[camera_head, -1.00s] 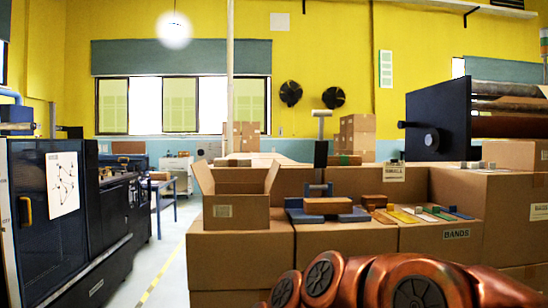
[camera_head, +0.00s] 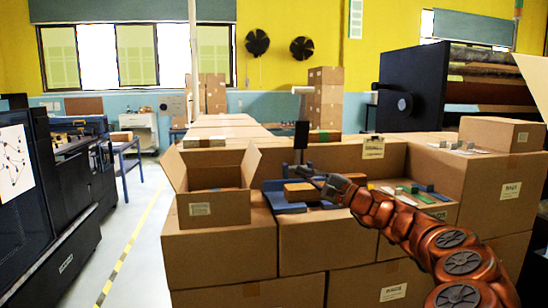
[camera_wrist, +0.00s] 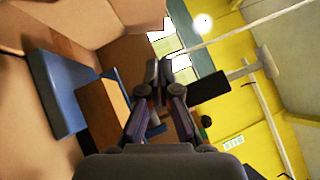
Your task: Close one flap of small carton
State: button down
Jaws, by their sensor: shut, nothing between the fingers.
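The small carton (camera_head: 222,208) stands open on the stack of brown boxes, left of centre in the head view. Its left flap (camera_head: 174,168) leans up and outward. My gripper (camera_head: 306,173) is to the right of the carton, above the blue fixture, apart from the flaps. In the wrist view my gripper (camera_wrist: 159,66) has its fingers together with nothing between them. Brown cardboard fills that view's upper left, but I cannot tell which part is the carton.
A blue fixture (camera_head: 272,198) with a brown block (camera_head: 302,192) sits right of the carton, beside a dark post (camera_head: 301,136). Coloured strips (camera_head: 424,198) lie further right. A dark roll machine (camera_head: 405,85) stands behind. The floor aisle (camera_head: 140,215) at left is clear.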

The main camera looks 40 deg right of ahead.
aim_at(250, 161)
jog(key=w+a+r+p, duration=0.4)
jog(key=w+a, duration=0.3)
jog(key=w, duration=0.3)
jog(key=shift+w+a+n, duration=0.1)
jog(key=shift+w+n, duration=0.05)
jog(key=shift+n, duration=0.15)
dwell(0.4)
